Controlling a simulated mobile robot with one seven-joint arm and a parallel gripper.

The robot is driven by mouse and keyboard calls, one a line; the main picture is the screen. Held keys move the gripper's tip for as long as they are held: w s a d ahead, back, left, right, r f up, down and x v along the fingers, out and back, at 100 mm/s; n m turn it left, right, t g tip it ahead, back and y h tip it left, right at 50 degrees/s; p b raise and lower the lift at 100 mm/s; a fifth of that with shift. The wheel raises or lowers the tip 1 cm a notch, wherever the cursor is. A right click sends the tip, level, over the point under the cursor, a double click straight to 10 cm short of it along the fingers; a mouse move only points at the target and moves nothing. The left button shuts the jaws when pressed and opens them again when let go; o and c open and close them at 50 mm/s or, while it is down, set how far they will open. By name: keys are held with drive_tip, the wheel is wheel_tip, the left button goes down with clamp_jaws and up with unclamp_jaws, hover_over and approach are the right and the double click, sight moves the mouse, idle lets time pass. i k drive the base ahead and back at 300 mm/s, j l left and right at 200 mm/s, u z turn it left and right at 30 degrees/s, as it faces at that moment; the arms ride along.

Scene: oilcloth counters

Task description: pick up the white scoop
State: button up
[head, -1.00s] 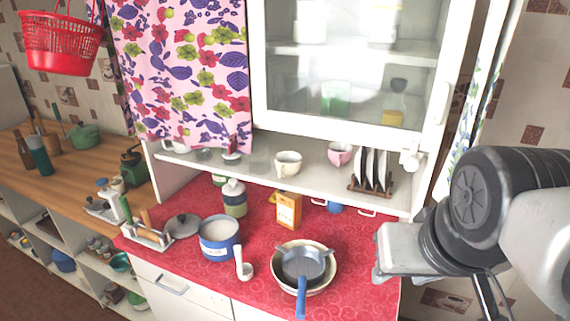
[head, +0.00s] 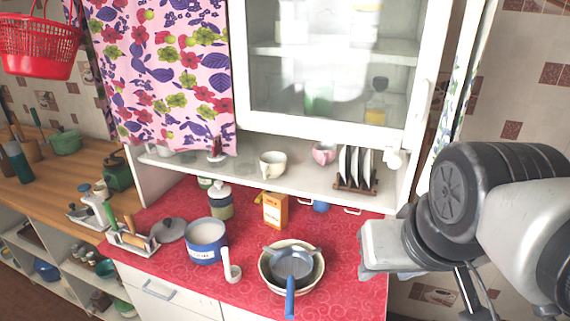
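The white scoop (head: 232,272) is on the red oilcloth counter (head: 180,268), near its front edge. Its handle points up, and its round bowl is at the bottom. It is between the blue-and-white pot on its left and the cream bowl on its right. My gripper (head: 367,268) is at the right of the head view, to the right of the scoop and apart from it. Its fingers are too small and side-on to tell whether they are open.
The blue-and-white pot (head: 206,241) is close to the scoop. A cream bowl (head: 266,274) holds a dark pan (head: 292,262) with a blue handle. An orange box (head: 275,210) and a lidded jar (head: 221,203) are behind. A white shelf (head: 300,185) overhangs the back.

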sight(233, 273)
drive_tip(key=k+j+z, duration=0.1)
drive_tip(key=j, duration=0.3)
drive_tip(key=k+j, duration=0.15)
drive_tip(key=j, duration=0.2)
drive_tip(key=k+j+z, duration=0.15)
drive_tip(key=j, duration=0.25)
drive_tip(key=i+j+z, duration=0.1)
drive_tip(key=j, duration=0.25)
drive_tip(key=i+j+z, duration=0.1)
drive_tip(key=j, duration=0.25)
drive_tip(key=i+j, duration=0.2)
drive_tip(key=j, duration=0.2)
drive_tip(key=i+j+z, duration=0.15)
drive_tip(key=i+l, duration=0.05)
